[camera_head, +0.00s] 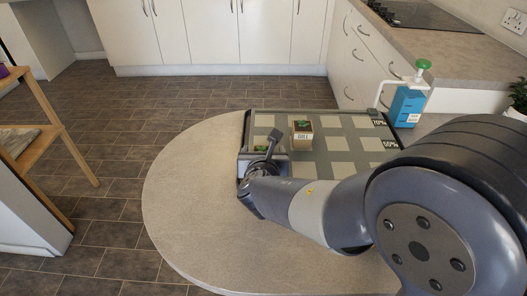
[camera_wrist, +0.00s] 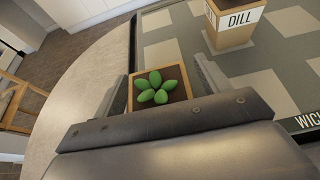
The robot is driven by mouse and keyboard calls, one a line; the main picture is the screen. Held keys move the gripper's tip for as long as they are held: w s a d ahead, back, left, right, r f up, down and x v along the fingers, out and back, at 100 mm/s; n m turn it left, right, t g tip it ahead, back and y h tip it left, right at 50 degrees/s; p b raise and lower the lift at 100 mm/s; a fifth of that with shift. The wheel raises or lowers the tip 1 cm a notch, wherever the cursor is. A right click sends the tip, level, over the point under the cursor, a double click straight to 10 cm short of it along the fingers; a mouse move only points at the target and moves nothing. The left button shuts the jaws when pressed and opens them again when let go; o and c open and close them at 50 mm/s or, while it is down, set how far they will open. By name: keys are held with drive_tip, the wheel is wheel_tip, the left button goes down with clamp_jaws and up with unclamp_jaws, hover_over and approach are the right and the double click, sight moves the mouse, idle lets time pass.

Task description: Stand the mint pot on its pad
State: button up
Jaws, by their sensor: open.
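A square wooden pot (camera_wrist: 158,90) with dark soil and rounded green leaves shows in the wrist view, between the two fingers of my gripper (camera_wrist: 160,85). No label shows on it, so I cannot read whether it is the mint pot. In the head view this pot (camera_head: 262,149) is mostly hidden behind my gripper (camera_head: 268,152), at the board's left edge. My gripper is open around the pot; I cannot tell whether a finger touches it. The grey board (camera_wrist: 190,70) has pale square pads (camera_head: 336,144). No pad's mint marking is readable.
A second pot, labelled DILL (camera_head: 302,134), stands upright on the board, also at the top of the wrist view (camera_wrist: 235,25). A blue carton (camera_head: 406,106) stands beyond the board's right side. The rounded countertop (camera_head: 190,190) left of the board is clear.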

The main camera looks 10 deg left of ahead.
drive_tip(key=shift+r, duration=0.25)
drive_tip(key=p+v, duration=0.2)
drive_tip(key=v, duration=1)
drive_tip(key=shift+f+p, duration=0.15)
drive_tip(key=shift+p, duration=0.25)
drive_tip(key=shift+o, duration=0.2)
